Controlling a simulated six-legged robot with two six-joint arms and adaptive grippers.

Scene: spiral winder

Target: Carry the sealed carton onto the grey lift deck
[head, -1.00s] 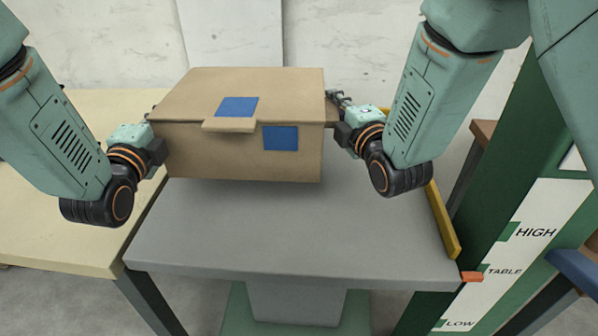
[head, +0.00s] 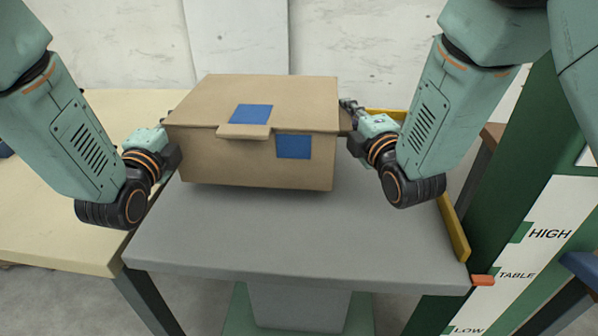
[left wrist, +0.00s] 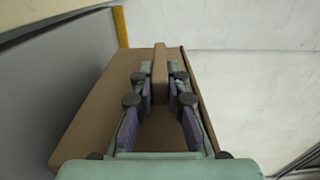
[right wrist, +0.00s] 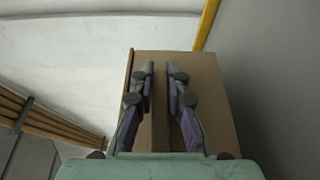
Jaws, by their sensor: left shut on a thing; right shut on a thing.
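The sealed carton (head: 255,160) is a closed brown box with blue patches on its top and front. It is over the grey lift deck (head: 300,245), near its back left part, with a shadow beneath it; I cannot tell whether its base touches. My left gripper (left wrist: 160,85) is shut on a brown tab on the carton's left side. My right gripper (right wrist: 161,85) is shut on the matching tab on the right side. In the head view the carton partly hides the left fingers. The right gripper (head: 349,110) shows beside the carton's right end.
A pale yellow table (head: 50,200) adjoins the deck on the left. A yellow rail (head: 453,228) runs along the deck's right edge. A green post with a HIGH, TABLE, LOW scale (head: 520,250) stands at right; an orange pointer (head: 483,281) is near TABLE. The deck's front is clear.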

